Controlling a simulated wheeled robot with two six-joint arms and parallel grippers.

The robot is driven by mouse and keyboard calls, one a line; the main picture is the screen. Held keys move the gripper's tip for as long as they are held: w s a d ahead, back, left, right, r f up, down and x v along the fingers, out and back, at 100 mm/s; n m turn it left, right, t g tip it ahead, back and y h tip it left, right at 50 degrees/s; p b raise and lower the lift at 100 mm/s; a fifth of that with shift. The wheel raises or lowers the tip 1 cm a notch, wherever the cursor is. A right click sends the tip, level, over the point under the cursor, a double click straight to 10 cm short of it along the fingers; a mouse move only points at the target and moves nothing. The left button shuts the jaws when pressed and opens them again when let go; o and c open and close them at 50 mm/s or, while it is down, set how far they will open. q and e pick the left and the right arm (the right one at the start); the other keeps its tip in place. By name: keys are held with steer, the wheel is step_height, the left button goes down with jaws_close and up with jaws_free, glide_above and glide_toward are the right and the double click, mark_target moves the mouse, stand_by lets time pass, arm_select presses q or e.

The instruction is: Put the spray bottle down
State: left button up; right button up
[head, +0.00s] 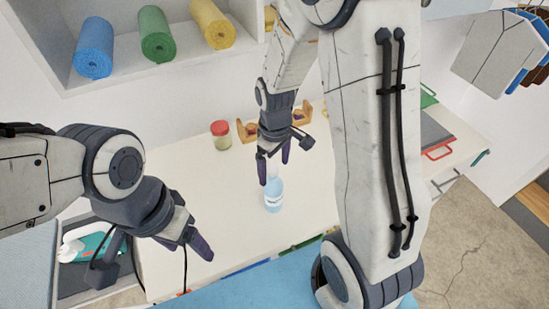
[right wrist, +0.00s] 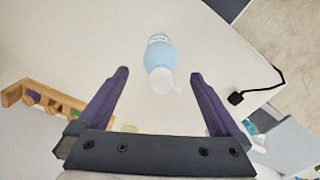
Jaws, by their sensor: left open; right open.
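A light blue bottle (head: 273,194) with a pale cap stands on the white table; it also shows in the right wrist view (right wrist: 159,53). My right gripper (head: 273,170) is open just above and behind it. In the right wrist view the bottle is beyond the open fingertips, apart from them. A second bottle, teal with a white spray-like top (head: 87,243), lies in a grey bin (head: 72,284) at the lower left. My left gripper (head: 190,243) is open and empty, to the right of that bin; one of its fingers is largely hidden.
A jar with a red lid (head: 221,135) and a wooden rack (head: 247,130) stand at the table's back. Rolled blue, green and yellow mats (head: 157,34) lie on a shelf above. The table (head: 190,190) is clear around the blue bottle.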

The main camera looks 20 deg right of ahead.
steer(key=r, duration=0.4)
steer(key=shift+s+a+r+b, duration=0.1)
steer(key=shift+a+r+b, duration=0.1)
steer(key=shift+a+b, duration=0.1)
steer(key=s+a+r, duration=0.3)
steer(key=s+a, duration=0.3)
steer(key=s, duration=0.3)
steer(key=s+a+r+n, duration=0.1)
steer(key=s+a+r, duration=0.2)
steer(key=s+a, duration=0.3)
steer(key=s, duration=0.3)
steer(key=shift+a+y, duration=0.3)
steer(key=shift+y, duration=0.1)
step_height(320, 180, down, 7)
steer(key=b, duration=0.7)
steer(key=shift+r, duration=0.1)
